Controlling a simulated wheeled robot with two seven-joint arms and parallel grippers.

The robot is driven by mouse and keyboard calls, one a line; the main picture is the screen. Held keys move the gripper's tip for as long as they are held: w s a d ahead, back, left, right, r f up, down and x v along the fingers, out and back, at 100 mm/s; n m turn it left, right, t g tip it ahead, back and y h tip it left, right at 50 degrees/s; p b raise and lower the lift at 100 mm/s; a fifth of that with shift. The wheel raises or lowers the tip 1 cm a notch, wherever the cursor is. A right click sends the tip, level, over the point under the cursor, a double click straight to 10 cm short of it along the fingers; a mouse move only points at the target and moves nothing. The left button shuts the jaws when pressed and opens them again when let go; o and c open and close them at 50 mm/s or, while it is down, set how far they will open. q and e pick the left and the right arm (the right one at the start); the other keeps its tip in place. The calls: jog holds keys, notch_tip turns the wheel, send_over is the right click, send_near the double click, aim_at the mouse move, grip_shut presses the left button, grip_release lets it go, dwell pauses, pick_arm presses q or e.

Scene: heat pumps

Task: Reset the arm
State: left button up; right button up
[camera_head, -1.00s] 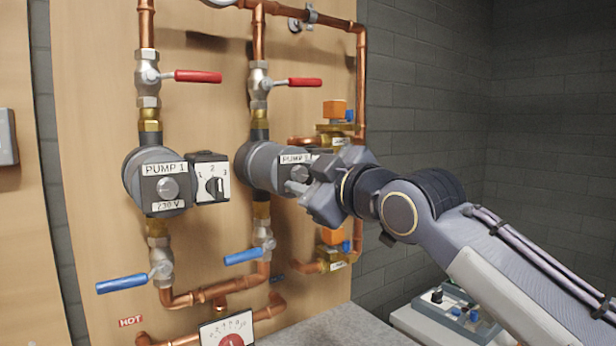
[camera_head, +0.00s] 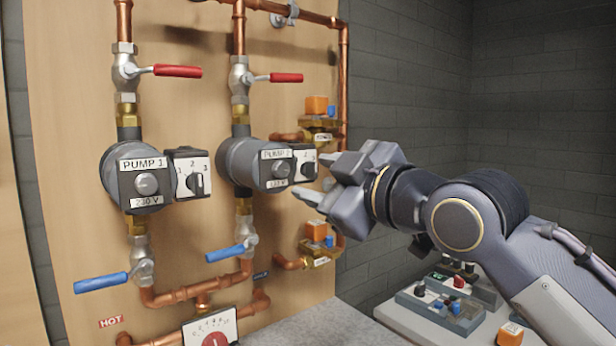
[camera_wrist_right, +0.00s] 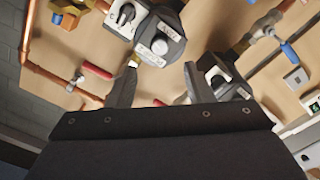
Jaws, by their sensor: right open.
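My right gripper (camera_head: 308,176) is open and empty. Its arm comes in from the right, and its fingers point left, in front of pump 2 (camera_head: 258,165) and its black-knobbed speed switch (camera_head: 305,163). A gap shows between the fingertips and the switch in the head view. In the right wrist view the two spread fingers (camera_wrist_right: 157,82) show with nothing between them; pump 2 (camera_wrist_right: 157,40) and its switch (camera_wrist_right: 127,15) lie beyond. Pump 1 (camera_head: 140,178) and its switch (camera_head: 190,174) are to the left. My left gripper is not in view.
Red-handled valves (camera_head: 178,71) are above the pumps and blue-handled valves (camera_head: 102,283) below, on copper pipes. A table with control boxes (camera_head: 440,307) stands at lower right. Free room lies before the grey wall (camera_head: 410,60).

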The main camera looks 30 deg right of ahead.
dwell(0.5)
jog(key=s+a+f+m+g, duration=0.1)
jog(key=s+f+m+g, duration=0.2)
jog(key=f, duration=1)
jog(key=s+a+f+m+g, duration=0.1)
jog(key=a+f+m+g, duration=0.2)
jog(key=f, duration=1)
jog(key=s+a+f+m+g+y, duration=0.1)
jog(key=s+a+f+m+g, duration=0.15)
jog(key=s+f, duration=0.45)
jog(key=s+a+f+m+g+y, duration=0.1)
jog(key=s+a+f+m+g, duration=0.2)
jog(key=f, duration=0.8)
notch_tip(320, 180, up, 14)
jog(key=d+p, duration=0.1)
jog(key=p, duration=1.3)
jog(key=shift+d+n+g, duration=0.3)
jog(key=shift+n+g, duration=0.05)
jog(key=shift+g, duration=0.1)
